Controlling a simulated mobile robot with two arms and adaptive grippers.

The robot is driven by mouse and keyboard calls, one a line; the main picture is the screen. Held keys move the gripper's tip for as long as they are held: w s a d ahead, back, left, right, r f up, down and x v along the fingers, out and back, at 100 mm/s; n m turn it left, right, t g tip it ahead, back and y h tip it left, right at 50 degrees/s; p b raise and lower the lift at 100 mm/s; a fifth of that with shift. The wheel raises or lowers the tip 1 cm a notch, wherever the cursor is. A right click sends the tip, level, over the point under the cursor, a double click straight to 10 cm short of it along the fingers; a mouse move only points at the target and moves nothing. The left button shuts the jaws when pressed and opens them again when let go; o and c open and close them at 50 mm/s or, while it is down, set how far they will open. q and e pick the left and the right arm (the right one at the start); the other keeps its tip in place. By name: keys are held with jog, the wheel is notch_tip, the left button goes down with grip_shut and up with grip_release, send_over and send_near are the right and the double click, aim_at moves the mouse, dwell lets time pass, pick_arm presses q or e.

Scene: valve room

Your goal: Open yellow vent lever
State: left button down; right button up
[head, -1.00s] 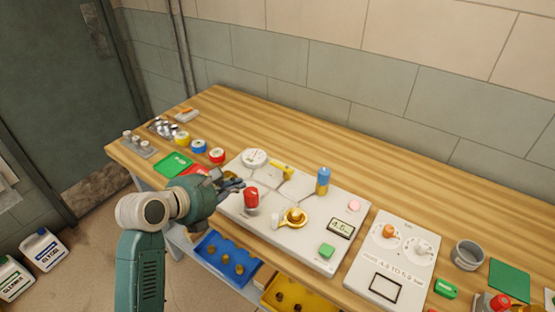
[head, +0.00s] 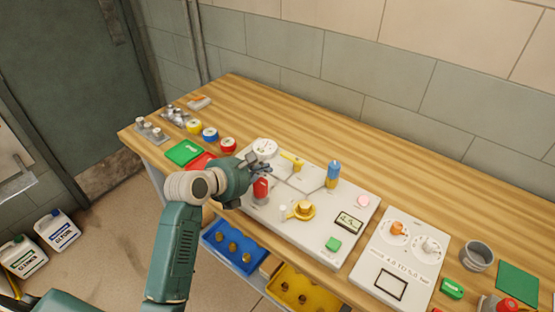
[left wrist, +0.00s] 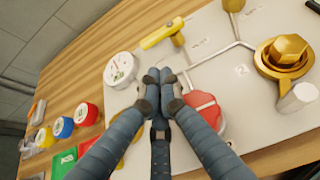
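The yellow vent lever (head: 293,162) stands at the back of the white panel (head: 318,233), beside a round white gauge. In the left wrist view the lever (left wrist: 160,34) shows as a yellow bar ahead of the fingertips, tilted up to the right. My left gripper (head: 266,170) is over the panel, between the red handle (head: 261,187) and the lever. In the left wrist view my left gripper (left wrist: 159,76) has its fingertips together with nothing seen between them. A gap shows between them and the lever. My right gripper is out of view.
The white gauge (left wrist: 120,68) is left of the fingertips and the red handle (left wrist: 203,104) close on their right. A brass valve (head: 303,209) and a blue-topped handle (head: 334,171) stand further right. Blue (head: 208,236) and yellow (head: 282,303) bins sit below the front edge.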

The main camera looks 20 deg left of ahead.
aim_at(284, 157)
pick_arm(q)
jog(key=w, duration=0.1)
jog(key=w+d+f, duration=0.1)
jog(key=w, duration=0.1)
jog(key=w+d+p, duration=0.1)
jog(key=w, duration=0.1)
jog(key=shift+w+f, duration=0.15)
jog(key=shift+f, duration=0.05)
jog(key=shift+w+d, duration=0.1)
jog(key=shift+w, duration=0.3)
jog(key=shift+w+m+p, duration=0.2)
jog(key=shift+m+p, duration=0.1)
jog(key=shift+p, duration=0.05)
jog(key=shift+w+a+m+g+h+p, duration=0.2)
jog(key=shift+w+m+g+h+p, duration=0.15)
jog(key=shift+m+h, duration=0.45)
